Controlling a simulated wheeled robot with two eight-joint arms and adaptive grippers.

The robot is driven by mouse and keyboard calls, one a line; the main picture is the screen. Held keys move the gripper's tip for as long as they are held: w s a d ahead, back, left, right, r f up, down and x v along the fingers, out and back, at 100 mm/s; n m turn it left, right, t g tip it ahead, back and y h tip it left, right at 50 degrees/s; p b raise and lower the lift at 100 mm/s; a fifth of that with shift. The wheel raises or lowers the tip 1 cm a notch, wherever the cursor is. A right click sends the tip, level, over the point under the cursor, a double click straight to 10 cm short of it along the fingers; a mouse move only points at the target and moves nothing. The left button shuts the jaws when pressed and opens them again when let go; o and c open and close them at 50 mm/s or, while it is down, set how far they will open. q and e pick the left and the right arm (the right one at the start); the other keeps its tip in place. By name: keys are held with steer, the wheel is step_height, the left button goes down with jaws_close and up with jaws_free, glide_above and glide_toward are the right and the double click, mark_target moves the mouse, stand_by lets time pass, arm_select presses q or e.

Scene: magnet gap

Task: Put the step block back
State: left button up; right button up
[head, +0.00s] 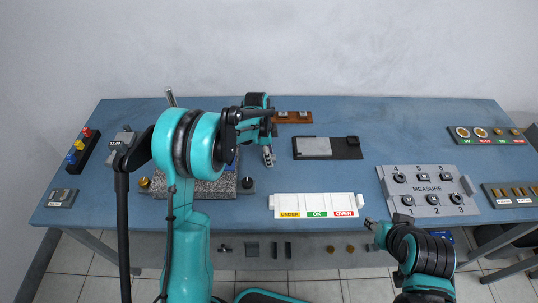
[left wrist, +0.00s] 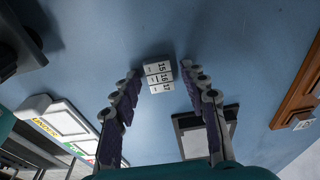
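The step block (left wrist: 158,77) is a small pale block marked 15, 16 and 17. In the left wrist view it shows between the tips of my left gripper (left wrist: 162,78), with a gap on both sides. The fingers are apart; I cannot tell the height between tips and block. In the head view my left gripper (head: 269,160) points down over the middle of the table, and the block cannot be made out there. A brown wooden rack (head: 304,121) with two grey pieces stands behind it. My right gripper (head: 370,224) is at the front edge, too small to read.
A black tray (head: 351,153) with a grey plate lies right of my left gripper. A white UNDER/OK/OVER bin (head: 316,199) is at the front. The MEASURE board (head: 426,203) is at the right. A granite plate (head: 215,187) sits left, partly behind my arm.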

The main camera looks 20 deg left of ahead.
arm_select(q)
steer(key=shift+r, duration=0.1)
steer(key=shift+r, duration=0.2)
steer(key=s+r+n+t+p, duration=0.1)
steer(key=s+r+n+p, duration=0.15)
steer(key=r, duration=0.65)
steer(key=s+r+n+p, duration=0.1)
steer(key=s+r, duration=0.3)
steer(key=r, duration=0.4)
steer(key=s+r+n+t+y, duration=0.1)
steer(key=s+n+t, duration=0.4)
steer(key=s+n, duration=0.6)
steer(key=s, duration=0.8)
steer(key=shift+s+r+t+y, duration=0.15)
steer(key=shift+r+t+y, duration=0.15)
steer(key=shift+r+y, duration=0.1)
steer(key=shift+f, duration=0.15)
